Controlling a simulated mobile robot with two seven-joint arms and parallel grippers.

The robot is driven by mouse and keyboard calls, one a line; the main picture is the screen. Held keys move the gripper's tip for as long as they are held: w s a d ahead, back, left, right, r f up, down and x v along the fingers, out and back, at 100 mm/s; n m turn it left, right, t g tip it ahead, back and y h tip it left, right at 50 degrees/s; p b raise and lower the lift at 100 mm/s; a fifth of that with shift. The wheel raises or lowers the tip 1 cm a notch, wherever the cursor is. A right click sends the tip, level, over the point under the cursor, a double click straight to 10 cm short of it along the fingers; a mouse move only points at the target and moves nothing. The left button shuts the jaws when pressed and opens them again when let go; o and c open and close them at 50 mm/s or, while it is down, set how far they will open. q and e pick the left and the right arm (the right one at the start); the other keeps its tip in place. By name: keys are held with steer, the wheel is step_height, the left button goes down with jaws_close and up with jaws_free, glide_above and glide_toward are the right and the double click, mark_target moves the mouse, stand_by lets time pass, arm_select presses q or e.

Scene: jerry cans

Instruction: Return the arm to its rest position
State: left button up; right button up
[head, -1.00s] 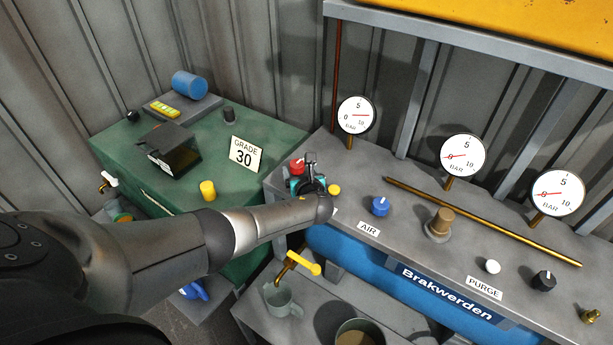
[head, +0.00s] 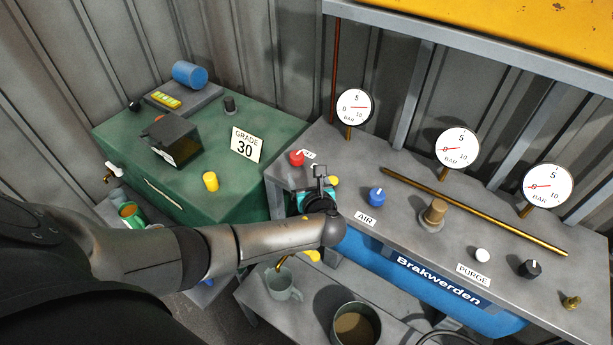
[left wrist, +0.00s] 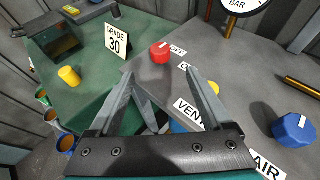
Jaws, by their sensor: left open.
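My left arm reaches in from the left in the head view, and its gripper (head: 318,185) is over the left corner of the grey bench (head: 405,210). In the left wrist view the two fingers of the left gripper (left wrist: 165,85) stand apart with nothing held between them. A red knob (left wrist: 160,52) sits on the bench just beyond the fingers, and it also shows in the head view (head: 296,158). A blue knob (head: 377,196) marked AIR is to the right of the gripper. My right gripper is in neither view.
A green cabinet (head: 262,178) with a GRADE 30 sign stands left of the bench. Several gauges rise along the bench's back. A brass rod (head: 470,210) lies on it.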

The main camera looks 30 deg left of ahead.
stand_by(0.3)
arm_select(q)
steer(key=s+d+f+n+g+h, duration=0.25)
steer(key=s+d+n, duration=0.25)
steer(key=s+n, duration=0.25)
steer(key=s+d+f+n+g+h, duration=0.1)
steer(key=s+d+n+g+h, duration=0.15)
steer(key=s+d+n, duration=0.45)
steer(key=s+a+r+n+g+h, duration=0.1)
steer(key=s+r+n+h, duration=0.1)
steer(key=s+r+n, duration=0.35)
steer(key=s+r+n+g+h, duration=0.1)
steer(key=s+r+n+h, duration=0.15)
steer(key=s+n, duration=0.45)
steer(key=s+f+m+g+b, duration=0.2)
steer(key=f+b, duration=0.7)
steer(key=f, duration=2.2)
steer(key=s+a+f+b, duration=0.1)
steer(key=s+f+b, duration=0.2)
steer(key=s+f, duration=0.5)
steer(key=s+a+f+b, duration=0.1)
steer(key=s+f+b, duration=0.3)
steer(key=s+f, duration=0.4)
step_height(320, 180, down, 6)
steer(key=shift+s+a+r+b, duration=0.2)
steer(key=shift+s+a+b, duration=0.05)
steer(key=shift+a+b, duration=0.05)
